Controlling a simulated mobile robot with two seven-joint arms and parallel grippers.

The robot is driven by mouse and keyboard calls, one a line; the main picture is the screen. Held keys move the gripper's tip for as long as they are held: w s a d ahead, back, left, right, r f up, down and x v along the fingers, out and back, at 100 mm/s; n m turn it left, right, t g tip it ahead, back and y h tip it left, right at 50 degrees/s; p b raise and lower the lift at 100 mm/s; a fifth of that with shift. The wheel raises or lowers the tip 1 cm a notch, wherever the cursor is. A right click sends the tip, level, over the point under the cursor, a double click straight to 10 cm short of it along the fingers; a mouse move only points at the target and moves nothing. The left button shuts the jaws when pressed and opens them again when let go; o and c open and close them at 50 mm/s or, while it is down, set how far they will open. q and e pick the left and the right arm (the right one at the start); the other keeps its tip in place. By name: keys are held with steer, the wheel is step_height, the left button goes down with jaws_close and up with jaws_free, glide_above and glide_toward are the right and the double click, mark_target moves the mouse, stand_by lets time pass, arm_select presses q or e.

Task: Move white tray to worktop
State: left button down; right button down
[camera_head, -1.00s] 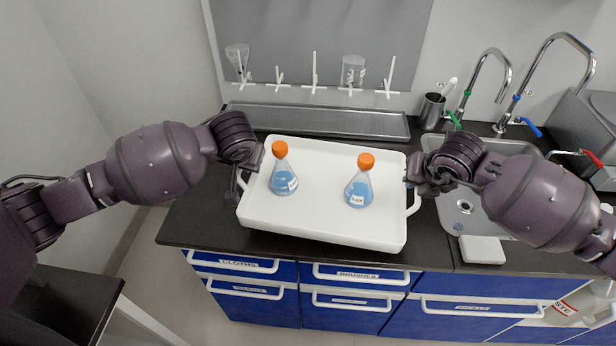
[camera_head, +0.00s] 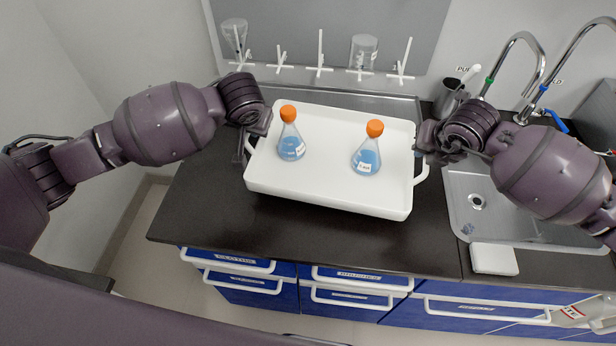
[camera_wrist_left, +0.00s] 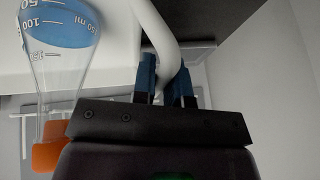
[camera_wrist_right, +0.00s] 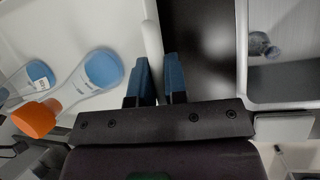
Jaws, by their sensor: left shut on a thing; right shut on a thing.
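The white tray (camera_head: 320,187) is over the black worktop (camera_head: 350,240), in the middle of the head view; I cannot tell whether it touches the surface. Two flasks with blue liquid and orange caps stand upright in it, a left flask (camera_head: 291,146) and a right flask (camera_head: 367,160). My left gripper (camera_head: 246,150) is shut on the tray's left handle, and the left wrist view shows the fingers (camera_wrist_left: 168,85) around the handle (camera_wrist_left: 160,35). My right gripper (camera_head: 425,155) is shut on the right handle; its fingers (camera_wrist_right: 158,82) show at the tray's rim in the right wrist view.
Behind the tray are a metal trough (camera_head: 395,105) and a drying rack with glassware (camera_head: 363,52). A sink (camera_head: 476,200) with taps is at the right, a white block (camera_head: 494,259) at its front. Blue drawers (camera_head: 345,298) are below. The worktop in front of the tray is clear.

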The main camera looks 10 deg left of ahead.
arm_select(q)
steer(key=shift+a+f, duration=0.1)
arm_select(e)
steer(key=shift+d+f, duration=0.1)
steer(key=shift+f, duration=0.05)
